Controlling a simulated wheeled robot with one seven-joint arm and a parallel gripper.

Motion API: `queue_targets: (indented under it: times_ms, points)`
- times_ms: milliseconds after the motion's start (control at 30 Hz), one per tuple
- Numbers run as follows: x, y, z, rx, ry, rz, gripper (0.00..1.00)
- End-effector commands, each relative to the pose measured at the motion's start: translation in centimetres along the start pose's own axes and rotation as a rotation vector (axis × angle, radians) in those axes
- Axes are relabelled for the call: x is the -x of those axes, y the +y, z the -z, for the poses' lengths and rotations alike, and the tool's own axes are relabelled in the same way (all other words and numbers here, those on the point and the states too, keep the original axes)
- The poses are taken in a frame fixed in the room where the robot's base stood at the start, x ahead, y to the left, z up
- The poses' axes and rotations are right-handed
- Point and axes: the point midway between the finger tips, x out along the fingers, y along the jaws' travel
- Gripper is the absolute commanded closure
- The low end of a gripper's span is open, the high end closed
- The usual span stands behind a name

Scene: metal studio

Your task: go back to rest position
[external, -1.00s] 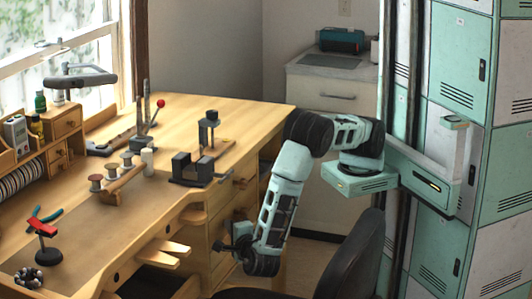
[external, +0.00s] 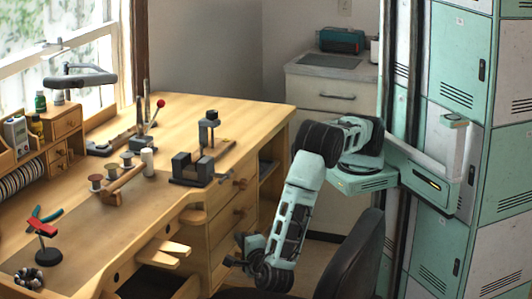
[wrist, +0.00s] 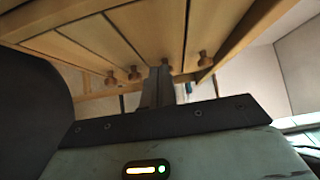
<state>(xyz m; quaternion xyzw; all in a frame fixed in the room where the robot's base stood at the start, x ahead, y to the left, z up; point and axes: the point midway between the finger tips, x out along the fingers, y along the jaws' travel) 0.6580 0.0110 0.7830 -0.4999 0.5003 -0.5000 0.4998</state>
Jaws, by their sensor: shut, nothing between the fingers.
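My arm hangs down folded beside the front right corner of the workbench in the external view. My gripper (external: 236,252) is low, to the left of the chair back and in front of the bench drawers, below the level of the bench top. It looks small and dark there. In the wrist view the two grey fingers (wrist: 158,86) are together with nothing between them. Wooden drawer fronts with round knobs (wrist: 135,73) show beyond the fingertips, apart from them as far as I can tell.
The wooden workbench (external: 255,112) carries tools, spools and a lamp. A dark chair back (external: 350,258) stands close to my forearm on the right. Green and white lockers (external: 455,62) stand at the right, and a low cabinet (external: 325,95) stands behind my arm.

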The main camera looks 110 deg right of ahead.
Motion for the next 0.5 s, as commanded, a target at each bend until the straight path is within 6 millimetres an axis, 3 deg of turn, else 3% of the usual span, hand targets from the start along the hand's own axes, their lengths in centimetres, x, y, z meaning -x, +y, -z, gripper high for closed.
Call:
queue_targets:
  times_ms: [133, 333, 500]
  points:
    - [1.6, 0.1, 0.1, 0.000, 0.000, -0.001, 1.00]
    - [1.9, -0.2, 0.2, -0.005, 0.005, -0.008, 1.00]
    - [1.5, -2.6, 1.6, -0.122, 0.065, -0.148, 1.00]
